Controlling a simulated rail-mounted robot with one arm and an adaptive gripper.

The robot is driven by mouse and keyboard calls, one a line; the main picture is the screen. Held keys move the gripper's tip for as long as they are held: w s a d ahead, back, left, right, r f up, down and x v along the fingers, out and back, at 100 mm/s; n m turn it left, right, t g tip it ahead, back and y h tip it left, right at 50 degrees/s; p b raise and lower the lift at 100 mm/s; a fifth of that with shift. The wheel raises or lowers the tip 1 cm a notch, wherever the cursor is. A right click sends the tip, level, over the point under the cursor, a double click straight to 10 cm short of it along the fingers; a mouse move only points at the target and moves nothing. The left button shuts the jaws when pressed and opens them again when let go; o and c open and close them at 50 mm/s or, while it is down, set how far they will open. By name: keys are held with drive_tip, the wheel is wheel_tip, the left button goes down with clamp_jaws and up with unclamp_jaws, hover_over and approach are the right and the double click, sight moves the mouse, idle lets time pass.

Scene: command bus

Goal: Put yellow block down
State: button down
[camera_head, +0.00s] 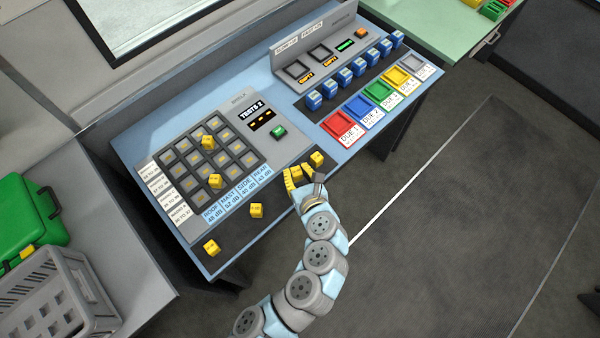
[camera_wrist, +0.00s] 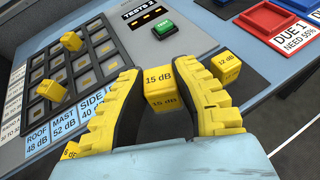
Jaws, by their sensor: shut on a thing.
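My gripper (camera_head: 299,181) is at the front edge of the blue desk, right of the button grid. In the wrist view its yellow fingers (camera_wrist: 160,88) are shut on a yellow block (camera_wrist: 158,76) marked 15 dB. Whether the block touches the desk is unclear. Another yellow block (camera_wrist: 228,67), marked 12 dB, sits just right of the fingers; it also shows in the head view (camera_head: 316,159). Two yellow blocks (camera_head: 208,141) (camera_head: 215,181) are on the grey grid panel (camera_head: 237,119). Two more (camera_head: 256,210) (camera_head: 211,247) lie on the dark strip along the desk's front.
A green button (camera_head: 278,132) and display stand on the panel. Coloured trays, including a red one (camera_head: 340,124), lie to the right. Several blue blocks (camera_head: 345,77) line a dark strip behind them. A grey crate (camera_head: 58,295) and green case (camera_head: 28,220) are at left.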

sight(298, 174)
drive_tip(key=shift+w+d+f+b, duration=0.1)
drive_tip(key=shift+w+f+b, duration=0.15)
drive_tip(key=shift+w+f, duration=0.25)
drive_tip(key=shift+w+f+b, duration=0.25)
drive_tip(key=shift+f, duration=0.3)
drive_tip(key=shift+w+f+b, duration=0.15)
drive_tip(key=shift+f+b, duration=0.7)
drive_tip(key=shift+f, duration=0.05)
drive_tip(key=shift+w+f+b, duration=0.15)
drive_tip(key=shift+f+b, duration=0.65)
drive_tip(key=shift+f, duration=0.05)
drive_tip(key=shift+f, duration=0.2)
drive_tip(key=c, duration=0.9)
unclamp_jaws()
drive_tip(key=shift+c, duration=0.2)
drive_tip(key=shift+r, duration=0.15)
